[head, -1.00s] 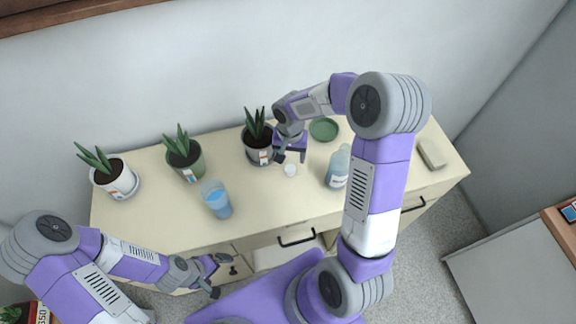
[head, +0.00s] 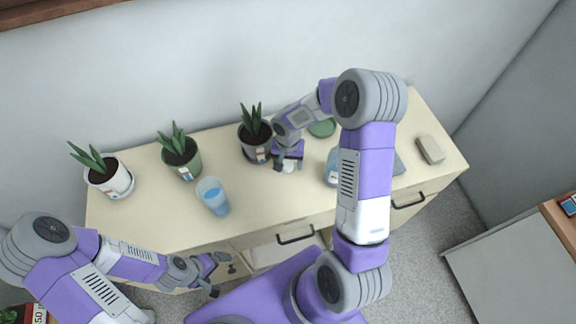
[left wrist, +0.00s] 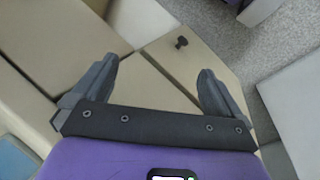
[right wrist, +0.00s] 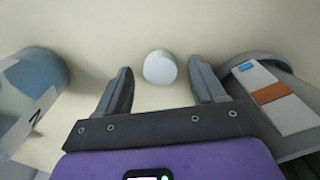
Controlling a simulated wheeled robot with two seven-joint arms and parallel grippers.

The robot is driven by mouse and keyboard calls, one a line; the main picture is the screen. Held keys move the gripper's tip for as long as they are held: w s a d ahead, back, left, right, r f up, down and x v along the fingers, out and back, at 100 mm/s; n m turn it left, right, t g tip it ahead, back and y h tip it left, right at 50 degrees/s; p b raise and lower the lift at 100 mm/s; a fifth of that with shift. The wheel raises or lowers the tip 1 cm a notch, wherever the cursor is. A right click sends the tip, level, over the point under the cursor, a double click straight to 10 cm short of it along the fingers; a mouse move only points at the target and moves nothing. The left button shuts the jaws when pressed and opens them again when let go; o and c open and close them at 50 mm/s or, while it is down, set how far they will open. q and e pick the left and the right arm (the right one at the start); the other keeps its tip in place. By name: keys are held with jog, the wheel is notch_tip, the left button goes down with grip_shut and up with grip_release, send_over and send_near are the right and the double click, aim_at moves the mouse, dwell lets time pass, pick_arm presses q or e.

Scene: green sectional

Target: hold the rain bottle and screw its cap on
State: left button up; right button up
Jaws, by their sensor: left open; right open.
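The bottle (head: 332,168) is light blue and stands on the dresser top, partly hidden by my right arm in the head view. It also shows at the left edge of the right wrist view (right wrist: 32,88), with a pale label. The cap (head: 289,166) is small, round and white and lies on the dresser top. In the right wrist view the cap (right wrist: 160,68) is between and just beyond the open fingertips of my right gripper (right wrist: 160,82). My left gripper (head: 216,272) is open and empty in front of the dresser, low by the drawers; its wrist view shows empty fingers (left wrist: 160,80).
A blue cup (head: 213,198) stands front left of the cap. Three potted plants line the back: white pot (head: 112,182), green pot (head: 184,163), dark pot (head: 256,150). A green dish (head: 322,128) and a beige block (head: 430,150) are on the right.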

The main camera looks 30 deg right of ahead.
aim_at(288, 165)
jog(key=shift+f, duration=0.25)
jog(key=c, duration=1.1)
notch_tip(288, 165, up, 10)
jog(key=shift+r+p, duration=0.1)
jog(key=shift+p, duration=0.75)
